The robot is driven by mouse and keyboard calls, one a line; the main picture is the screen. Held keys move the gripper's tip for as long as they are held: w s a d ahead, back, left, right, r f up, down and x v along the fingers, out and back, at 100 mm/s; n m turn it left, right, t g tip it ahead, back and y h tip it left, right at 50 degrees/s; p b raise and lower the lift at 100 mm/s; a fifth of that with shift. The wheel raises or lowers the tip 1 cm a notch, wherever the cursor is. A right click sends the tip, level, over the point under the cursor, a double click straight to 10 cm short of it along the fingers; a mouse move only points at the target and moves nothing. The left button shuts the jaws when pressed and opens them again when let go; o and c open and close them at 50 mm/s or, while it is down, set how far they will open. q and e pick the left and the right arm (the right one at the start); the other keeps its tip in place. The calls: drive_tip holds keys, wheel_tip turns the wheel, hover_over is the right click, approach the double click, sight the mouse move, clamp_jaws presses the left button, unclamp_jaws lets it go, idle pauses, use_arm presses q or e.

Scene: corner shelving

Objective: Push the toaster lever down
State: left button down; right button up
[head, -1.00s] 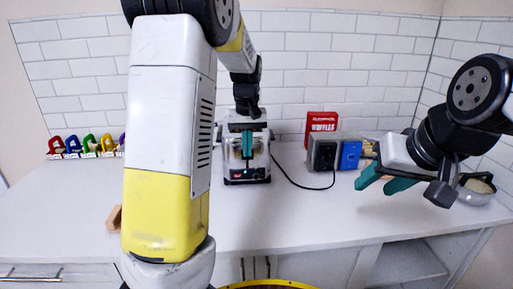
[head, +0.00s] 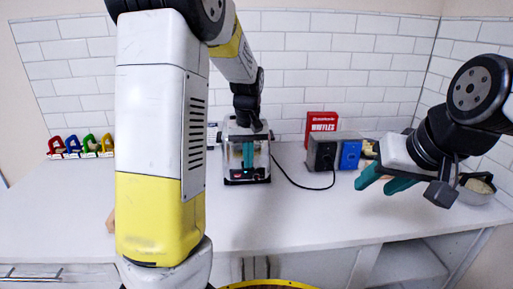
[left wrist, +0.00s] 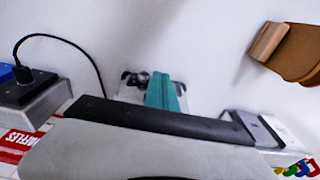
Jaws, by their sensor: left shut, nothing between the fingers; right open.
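The toaster (head: 232,166), boxy with a clear-looking body and dark base, stands on the counter in the middle of the head view. My left gripper (head: 249,165) is in front of it, teal fingers together and pointing down, with nothing between them. The fingers cover the middle of the toaster's front, so the lever cannot be made out, nor whether they touch it. In the left wrist view the shut fingers (left wrist: 166,88) show against part of the toaster's front (left wrist: 133,80). My right gripper (head: 382,180) is open and empty above the counter at the right.
A dark outlet box (head: 321,153) with a blue side piece (head: 350,155) stands right of the toaster, joined by a black cord (head: 300,186). A red waffles box (head: 321,122) is behind. A metal bowl (head: 476,191) is far right. Colored clips (head: 80,147) stand at the left.

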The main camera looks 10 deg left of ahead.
use_arm(q)
wheel_tip(320, 180, up, 8)
drive_tip(key=shift+s+d, duration=0.15)
drive_tip(key=shift+s, duration=0.2)
drive_tip(key=shift+f, duration=0.1)
drive_tip(key=s+r+m+t+h, duration=0.1)
drive_tip(key=s+m+t, duration=0.1)
drive_tip(key=s, duration=0.8)
drive_tip(key=s+d+r+m+t+h, duration=0.1)
drive_tip(key=s+r+t, duration=0.1)
drive_tip(key=s, duration=0.9)
drive_tip(key=shift+s+d+m+t+h, duration=0.2)
drive_tip(key=shift+m+t+h, duration=0.1)
drive_tip(key=shift+m+t, duration=0.15)
